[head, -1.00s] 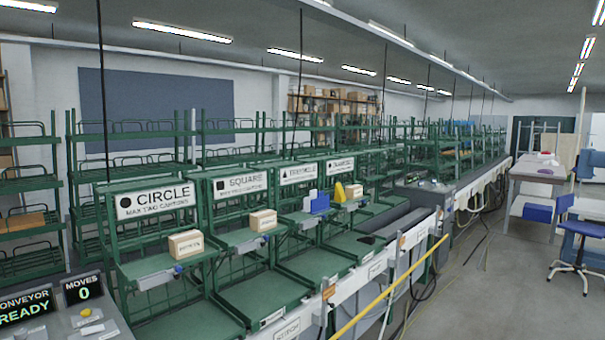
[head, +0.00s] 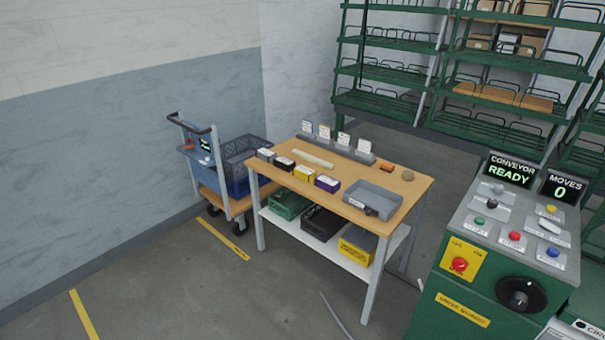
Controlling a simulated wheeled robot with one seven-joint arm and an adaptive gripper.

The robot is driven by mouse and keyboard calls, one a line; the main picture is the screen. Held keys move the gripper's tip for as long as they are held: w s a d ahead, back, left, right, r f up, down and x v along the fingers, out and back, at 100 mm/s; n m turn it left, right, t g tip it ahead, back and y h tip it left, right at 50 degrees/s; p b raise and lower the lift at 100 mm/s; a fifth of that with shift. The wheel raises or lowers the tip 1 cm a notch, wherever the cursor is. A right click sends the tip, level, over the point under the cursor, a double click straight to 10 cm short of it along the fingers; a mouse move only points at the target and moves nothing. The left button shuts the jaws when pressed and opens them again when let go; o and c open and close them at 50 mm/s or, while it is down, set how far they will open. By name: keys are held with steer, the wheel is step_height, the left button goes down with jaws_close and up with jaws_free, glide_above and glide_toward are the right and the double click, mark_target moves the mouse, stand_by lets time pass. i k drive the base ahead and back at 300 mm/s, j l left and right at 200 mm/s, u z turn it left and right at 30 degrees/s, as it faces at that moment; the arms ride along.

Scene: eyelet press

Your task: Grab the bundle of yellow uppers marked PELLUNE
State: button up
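Several small labelled bundles lie in a row along the front left of a wooden-topped table. One is a yellow bundle (head: 304,174), between a dark bundle (head: 284,164) and a purple bundle (head: 327,184). A grey-blue bundle (head: 265,155) lies at the left end of the row. Their tops carry pale labels too small to read, so I cannot tell which one says PELLUNE. My gripper is not in view.
The table (head: 407,186) also bears a grey tray (head: 372,199) and upright cards; crates fill its lower shelf. A trolley (head: 216,170) with blue crates stands left, a green control console (head: 510,240) right. Floor in front is mostly clear.

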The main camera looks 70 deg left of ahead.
mark_target(304, 173)
steer(key=u, duration=2.3)
steer(key=i+j+z, duration=0.15)
steer(key=i+j, duration=0.8)
steer(key=i, duration=0.15)
steer(key=i+j+z, duration=0.1)
steer(key=i+j, duration=0.95)
steer(key=i+j+z, duration=0.15)
steer(key=i+j, duration=0.9)
steer(key=j, duration=0.15)
